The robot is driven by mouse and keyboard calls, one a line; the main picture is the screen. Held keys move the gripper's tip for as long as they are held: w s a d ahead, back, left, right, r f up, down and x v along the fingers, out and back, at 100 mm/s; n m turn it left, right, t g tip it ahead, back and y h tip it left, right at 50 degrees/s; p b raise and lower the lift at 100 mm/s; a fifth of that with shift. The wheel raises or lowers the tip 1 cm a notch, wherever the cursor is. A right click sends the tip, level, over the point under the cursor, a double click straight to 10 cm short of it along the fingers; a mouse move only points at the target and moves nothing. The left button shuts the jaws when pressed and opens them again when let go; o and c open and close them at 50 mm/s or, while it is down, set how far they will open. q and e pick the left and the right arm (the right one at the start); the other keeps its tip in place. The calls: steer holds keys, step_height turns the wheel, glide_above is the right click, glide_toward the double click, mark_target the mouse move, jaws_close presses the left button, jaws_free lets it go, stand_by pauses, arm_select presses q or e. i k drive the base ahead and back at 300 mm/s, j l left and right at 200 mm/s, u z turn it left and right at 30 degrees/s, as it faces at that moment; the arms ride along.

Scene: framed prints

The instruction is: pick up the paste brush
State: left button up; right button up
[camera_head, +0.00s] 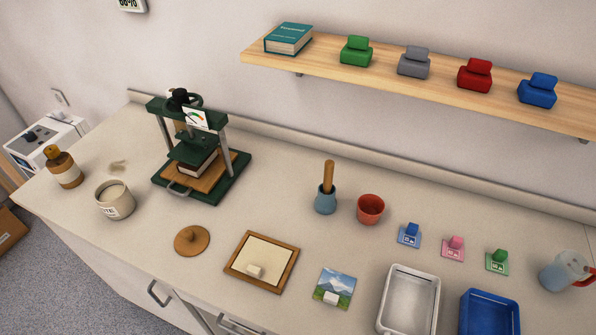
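A thick wooden handle (328,174), likely the paste brush, stands nearly upright in a small blue-grey cup (325,203) on the counter. Its lower end is hidden inside the cup. An open cream pot (115,205), with lettering partly readable as "TE", stands at the left. A round wooden lid with a knob (192,241) lies on the counter to the right of the pot. Neither of my grippers is in view.
A green press (240,170) holding a book stands left of the cup; a red cup (371,209) is close on its right. A wooden frame (289,268), a landscape print (345,283), a white tray (434,300) and a blue tray (515,310) lie in front. A shelf (390,75) hangs behind.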

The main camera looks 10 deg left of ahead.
mark_target(329, 173)
steer(key=k+l+u, duration=0.1)
steer(key=u, duration=1.4)
steer(key=z, duration=1.4)
steer(key=k+l+z, duration=0.1)
steer(key=k+z, duration=0.25)
steer(key=k+l+z, duration=0.1)
steer(key=z, duration=0.25)
steer(key=l, duration=0.1)
